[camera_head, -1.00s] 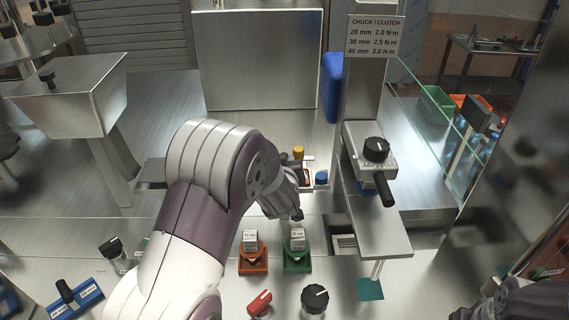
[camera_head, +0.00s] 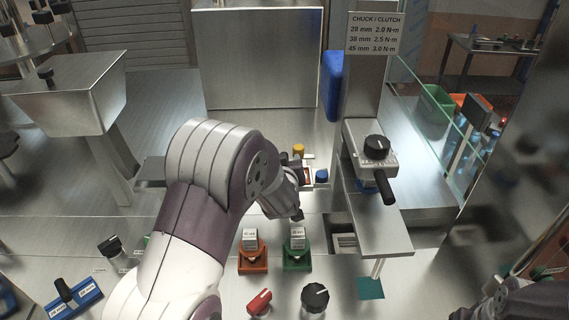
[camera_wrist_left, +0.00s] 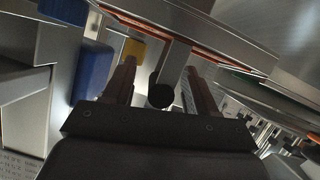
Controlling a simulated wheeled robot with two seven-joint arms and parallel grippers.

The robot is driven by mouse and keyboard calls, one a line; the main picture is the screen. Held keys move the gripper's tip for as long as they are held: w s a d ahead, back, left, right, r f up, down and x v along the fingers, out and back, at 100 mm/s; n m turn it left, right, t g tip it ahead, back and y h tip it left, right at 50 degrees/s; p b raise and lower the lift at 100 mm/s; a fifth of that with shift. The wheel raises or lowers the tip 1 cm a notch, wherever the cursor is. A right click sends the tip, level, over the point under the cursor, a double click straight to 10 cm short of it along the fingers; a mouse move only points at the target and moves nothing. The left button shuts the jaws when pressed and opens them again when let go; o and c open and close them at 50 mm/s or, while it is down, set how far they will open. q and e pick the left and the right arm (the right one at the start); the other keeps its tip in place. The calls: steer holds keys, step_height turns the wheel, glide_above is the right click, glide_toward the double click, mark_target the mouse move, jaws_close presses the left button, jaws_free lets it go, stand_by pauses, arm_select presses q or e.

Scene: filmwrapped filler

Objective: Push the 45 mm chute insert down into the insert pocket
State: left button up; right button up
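My left gripper (camera_head: 296,212) points down and away, low over the bench beyond the orange and green stands; my forearm hides part of this area. In the left wrist view its two fingers (camera_wrist_left: 160,68) stand apart. A black round knob (camera_wrist_left: 160,96) and a grey post lie between them in the picture, with visible room beside the knob. The post meets a grey plate with orange edges (camera_wrist_left: 215,35), probably the 45 mm chute insert. I cannot make out the pocket or how deep the insert sits. My right gripper (camera_head: 505,302) is dark at the lower right; its fingers are unclear.
An orange stand (camera_head: 253,264) and a green stand (camera_head: 297,263) hold labelled blocks. A red knob (camera_head: 260,302) and a black dial (camera_head: 315,298) are in front. A clutch head with a black handle (camera_head: 378,185) stands right of my left gripper. A blue-based insert (camera_head: 75,300) lies lower left.

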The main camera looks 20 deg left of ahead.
arm_select(q)
steer(key=shift+s+d, duration=0.1)
steer(key=shift+s, duration=0.1)
steer(key=b+v, duration=0.2)
steer(key=v, duration=1)
steer(key=d+f+h, duration=0.1)
steer(key=s+d+f+m+g+h, duration=0.1)
steer(key=d+f, duration=0.1)
steer(key=s+d+f+m+g+h, duration=0.1)
steer(key=shift+d+f+h, duration=0.3)
steer(key=shift+d, duration=0.05)
steer(key=s+f+m+g, duration=0.2)
steer(key=s+f+g, duration=0.2)
steer(key=s, duration=0.2)
steer(key=s+f+m+g+h, duration=0.1)
steer(key=s+f+m+g, duration=0.1)
steer(key=s+f+g, duration=0.2)
steer(key=s+g, duration=0.1)
steer(key=s, duration=0.2)
steer(key=shift+s+a+f+m+b, duration=0.15)
steer(key=shift+f+m+b, duration=0.05)
steer(key=shift+m+b, duration=0.2)
